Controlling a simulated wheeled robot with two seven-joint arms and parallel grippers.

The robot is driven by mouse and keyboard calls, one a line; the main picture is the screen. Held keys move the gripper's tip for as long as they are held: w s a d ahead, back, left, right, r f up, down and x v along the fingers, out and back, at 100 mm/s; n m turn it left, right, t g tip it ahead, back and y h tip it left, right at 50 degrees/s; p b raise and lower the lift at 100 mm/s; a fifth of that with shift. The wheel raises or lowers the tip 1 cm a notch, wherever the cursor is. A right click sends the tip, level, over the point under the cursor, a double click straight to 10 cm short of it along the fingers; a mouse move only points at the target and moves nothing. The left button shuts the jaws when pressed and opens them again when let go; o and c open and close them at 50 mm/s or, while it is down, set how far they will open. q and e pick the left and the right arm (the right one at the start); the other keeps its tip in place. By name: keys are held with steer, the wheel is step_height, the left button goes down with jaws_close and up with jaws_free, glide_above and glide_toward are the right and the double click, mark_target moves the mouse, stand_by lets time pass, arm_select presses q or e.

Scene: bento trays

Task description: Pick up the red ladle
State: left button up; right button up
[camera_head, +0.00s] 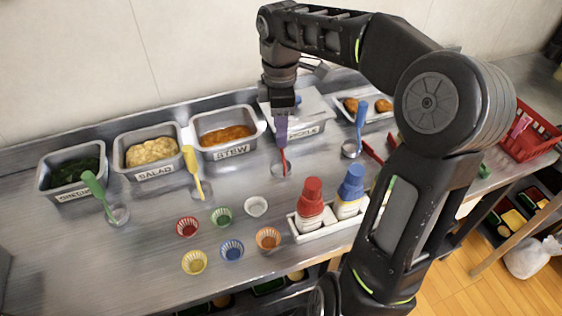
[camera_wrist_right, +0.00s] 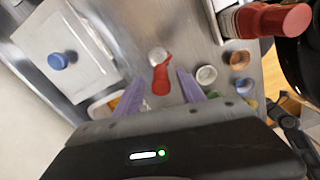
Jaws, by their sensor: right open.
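The red ladle (camera_head: 284,160) stands tilted on the steel counter, its round bowl resting in front of the lidded tray. My right gripper (camera_head: 281,128), with purple fingers, points down right over its handle. In the right wrist view the red handle (camera_wrist_right: 160,80) lies between the two spread fingers of the right gripper (camera_wrist_right: 158,82), with a gap on both sides. The right gripper is open and holds nothing. The fingers hide the upper handle in the head view. My left gripper is not in view.
A green ladle (camera_head: 97,190), a yellow ladle (camera_head: 192,170) and a blue ladle (camera_head: 359,125) stand nearby. Food trays (camera_head: 228,150) line the wall. Small coloured cups (camera_head: 232,250) and a white caddy (camera_head: 305,237) with red and blue bottles are in front.

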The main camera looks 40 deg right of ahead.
steer(key=shift+f, duration=0.1)
step_height(320, 180, down, 5)
steer(key=shift+s+f, duration=0.1)
steer(key=shift+c, duration=0.5)
jaws_close()
stand_by(0.5)
stand_by(0.9)
